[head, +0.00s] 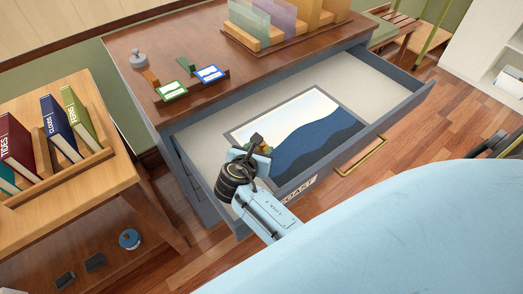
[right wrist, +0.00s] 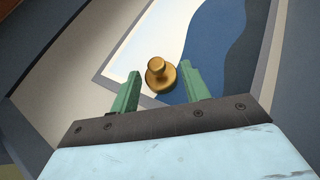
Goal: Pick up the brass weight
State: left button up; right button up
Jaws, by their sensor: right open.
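The brass weight (right wrist: 160,76) is a small gold knob on a round base. In the right wrist view it lies on the picture sheet (right wrist: 122,62), near the sheet's edge. My right gripper (right wrist: 161,70) is open, with one green finger on each side of the weight in that view. I cannot tell how far above the weight the fingertips are. In the head view my right gripper (head: 256,150) is over the front of the open drawer (head: 210,136), and I cannot make out the brass weight there. My left gripper is not in view.
A grey weight (head: 139,60) and small framed cards (head: 172,91) stand on the desk top (head: 125,45). The drawer's front has a brass handle (head: 362,157). A wooden shelf with books (head: 59,125) is at the left. The drawer's right part is clear.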

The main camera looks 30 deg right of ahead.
aim_at(262, 144)
jog(key=b+x, duration=0.1)
jog(key=x, duration=0.3)
jog(key=shift+w+a+f, duration=0.15)
jog(key=shift+w+d+f, duration=0.1)
jog(key=shift+w+d, duration=0.1)
jog(key=shift+d, duration=0.05)
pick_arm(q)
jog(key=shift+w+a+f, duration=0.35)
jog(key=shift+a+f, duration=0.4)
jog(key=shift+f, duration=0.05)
pick_arm(e)
grip_shut()
